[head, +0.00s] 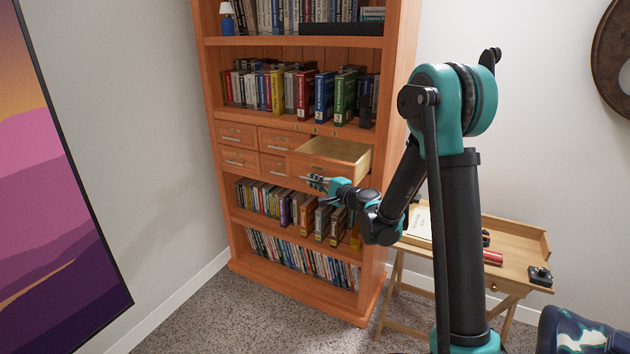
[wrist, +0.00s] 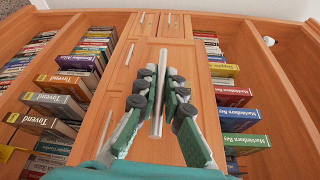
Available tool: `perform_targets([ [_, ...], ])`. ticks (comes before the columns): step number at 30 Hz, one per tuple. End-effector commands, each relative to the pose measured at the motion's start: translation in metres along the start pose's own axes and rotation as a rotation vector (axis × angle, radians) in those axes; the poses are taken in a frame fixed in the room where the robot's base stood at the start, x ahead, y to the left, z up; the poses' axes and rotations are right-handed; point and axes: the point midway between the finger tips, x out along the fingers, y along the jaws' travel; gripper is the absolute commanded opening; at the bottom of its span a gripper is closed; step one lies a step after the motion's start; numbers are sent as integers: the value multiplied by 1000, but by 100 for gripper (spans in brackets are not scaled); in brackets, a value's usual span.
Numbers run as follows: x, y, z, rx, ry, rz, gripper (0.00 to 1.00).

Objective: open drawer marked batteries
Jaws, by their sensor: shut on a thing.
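A wooden drawer (head: 345,150) at the right end of the drawer block is pulled well out of the bookcase; it appears to be in the upper row. Its pale inside shows from above, with nothing seen in the visible part. Its front also shows in the wrist view (wrist: 186,95). My gripper (head: 316,181) is at the drawer's front. In the wrist view my gripper (wrist: 160,82) has its fingers closed around the long silver handle (wrist: 157,118). I cannot read any drawer marking.
Other drawers (head: 238,158) in the block are shut. Books (head: 322,95) fill the shelves above and below. A small wooden desk (head: 515,262) with a red object (head: 493,257) stands right of the bookcase. Carpet (head: 215,315) is clear in front.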

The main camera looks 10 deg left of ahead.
Motion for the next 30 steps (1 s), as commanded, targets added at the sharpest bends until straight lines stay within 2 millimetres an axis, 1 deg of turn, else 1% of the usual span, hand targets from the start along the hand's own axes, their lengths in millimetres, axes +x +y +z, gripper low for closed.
perform_targets([
  [2, 0, 0, -1, -1, 1, 1, 0],
  [3, 0, 0, -1, -1, 1, 1, 12],
  [7, 0, 0, -1, -1, 1, 0, 28],
  [8, 0, 0, -1, -1, 1, 0, 30],
  [16, -1, 0, 0, 0, 1, 0, 30],
  [20, -9, 0, -1, 0, 2, 0, 30],
  [23, -24, 0, -1, 0, 2, 0, 30],
  [30, -74, 0, -1, 0, 4, 0, 30],
])
